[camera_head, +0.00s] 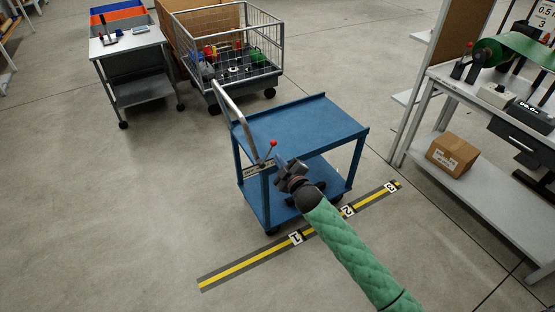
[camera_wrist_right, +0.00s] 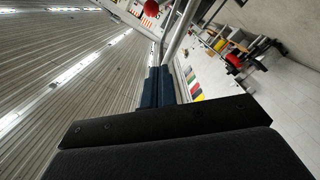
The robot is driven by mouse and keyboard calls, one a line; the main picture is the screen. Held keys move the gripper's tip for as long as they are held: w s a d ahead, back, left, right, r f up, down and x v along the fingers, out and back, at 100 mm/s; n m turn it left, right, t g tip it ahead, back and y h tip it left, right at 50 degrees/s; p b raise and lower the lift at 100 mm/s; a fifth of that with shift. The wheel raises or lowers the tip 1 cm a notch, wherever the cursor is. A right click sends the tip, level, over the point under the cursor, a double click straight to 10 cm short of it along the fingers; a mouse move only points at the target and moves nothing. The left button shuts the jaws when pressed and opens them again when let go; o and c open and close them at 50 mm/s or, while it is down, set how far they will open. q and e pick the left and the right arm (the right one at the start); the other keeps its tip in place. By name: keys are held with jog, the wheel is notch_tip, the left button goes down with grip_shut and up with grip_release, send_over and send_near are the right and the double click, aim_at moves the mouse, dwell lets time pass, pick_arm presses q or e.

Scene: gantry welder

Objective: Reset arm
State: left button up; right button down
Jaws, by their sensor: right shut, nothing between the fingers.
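My right arm, in a green quilted sleeve, comes in from the lower right in the head view. Its dark gripper (camera_head: 281,162) is at the near left corner of the blue cart (camera_head: 300,122), close to a lever with a red knob (camera_head: 273,143). I cannot tell whether it touches the cart. The right gripper is shut and empty. In the wrist view the red knob (camera_wrist_right: 151,5) shows at the top edge, beyond the dark gripper body. My left gripper is not in view.
A yellow-black floor strip (camera_head: 245,264) with number plates runs in front of the cart. A wire cage trolley (camera_head: 232,62) and a grey side table (camera_head: 130,42) stand behind. A workbench (camera_head: 470,95) with a cardboard box (camera_head: 453,152) stands right. Floor at left is clear.

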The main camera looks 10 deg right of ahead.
dwell(0.5)
jog(key=s+d+f+m+g+h, duration=0.5)
jog(key=s+f+m+g, duration=0.3)
jog(key=f, duration=0.3)
jog(key=s+a+f+g, duration=0.1)
jog(key=s+f, duration=0.5)
jog(key=s, duration=0.6)
jog(key=s+a+f+m+g, duration=0.1)
jog(key=s+f+g, duration=0.3)
jog(key=s+f, duration=0.3)
jog(key=s+a+f+m+g+y, duration=0.1)
jog(key=s+f, duration=0.5)
jog(key=s, duration=1.1)
jog(key=shift+s+a+f+g, duration=0.35)
jog(key=shift+a+g, duration=0.2)
jog(key=shift+g, duration=0.25)
jog(key=shift+s, duration=0.1)
